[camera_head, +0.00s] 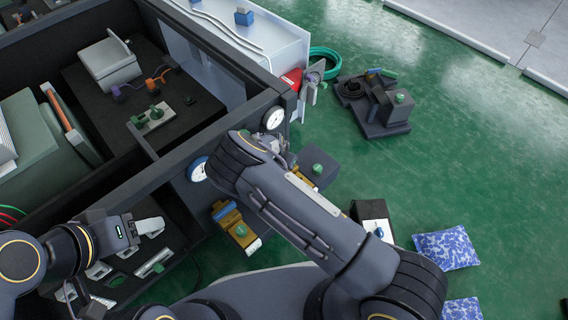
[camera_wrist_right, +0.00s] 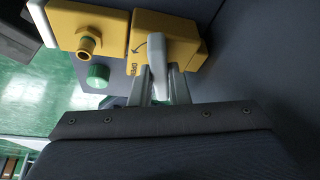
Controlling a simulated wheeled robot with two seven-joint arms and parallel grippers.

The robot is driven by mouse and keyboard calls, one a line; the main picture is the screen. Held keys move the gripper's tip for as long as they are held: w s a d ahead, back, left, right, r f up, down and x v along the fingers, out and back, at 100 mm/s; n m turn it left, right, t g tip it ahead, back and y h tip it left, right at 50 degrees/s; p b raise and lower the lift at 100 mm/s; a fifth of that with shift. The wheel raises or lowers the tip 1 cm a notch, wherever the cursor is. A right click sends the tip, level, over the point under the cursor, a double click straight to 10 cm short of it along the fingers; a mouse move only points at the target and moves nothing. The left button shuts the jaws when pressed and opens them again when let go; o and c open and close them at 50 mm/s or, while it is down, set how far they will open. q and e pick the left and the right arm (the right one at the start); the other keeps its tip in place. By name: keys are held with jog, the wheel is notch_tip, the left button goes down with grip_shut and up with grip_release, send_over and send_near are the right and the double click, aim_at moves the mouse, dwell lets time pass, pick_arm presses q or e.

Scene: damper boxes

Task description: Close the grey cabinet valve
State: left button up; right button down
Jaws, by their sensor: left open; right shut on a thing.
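In the right wrist view, a grey lever handle (camera_wrist_right: 152,60) sits on a yellow valve body (camera_wrist_right: 183,35) fixed to a dark grey surface. An arrow and the word OPEN are marked on the body beside the lever. My right gripper (camera_wrist_right: 163,88) is shut on the lever, one finger on each side. My left gripper (camera_head: 135,232) is at the lower left, open, over a dark compartment with pale parts, and apart from the valve.
A yellow block with a brass fitting (camera_wrist_right: 88,42) adjoins the valve, with a green knob (camera_wrist_right: 97,75) below.

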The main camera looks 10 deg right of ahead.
jog(key=shift+a+m+g+h+b, duration=0.15)
jog(key=shift+m+g+h+b, duration=0.15)
jog(key=shift+m+b, duration=0.65)
jog(key=shift+m, duration=0.35)
jog(key=c, duration=1.4)
grip_release()
jog(key=p+v, duration=0.1)
jog(key=v, duration=0.2)
jog(key=shift+w+r, duration=0.1)
jog(key=shift+w, duration=0.05)
jog(key=s+a+p, duration=0.1)
jog(key=s+a, duration=0.2)
jog(key=a, duration=0.1)
jog(key=s+a+p, duration=0.1)
jog(key=s+a, duration=0.3)
jog(key=shift+s+a+p, duration=0.25)
jog(key=shift+a+p, duration=0.05)
jog(key=shift+p, duration=0.05)
jog(key=shift+s+a, duration=0.25)
jog(key=shift+o, duration=0.5)
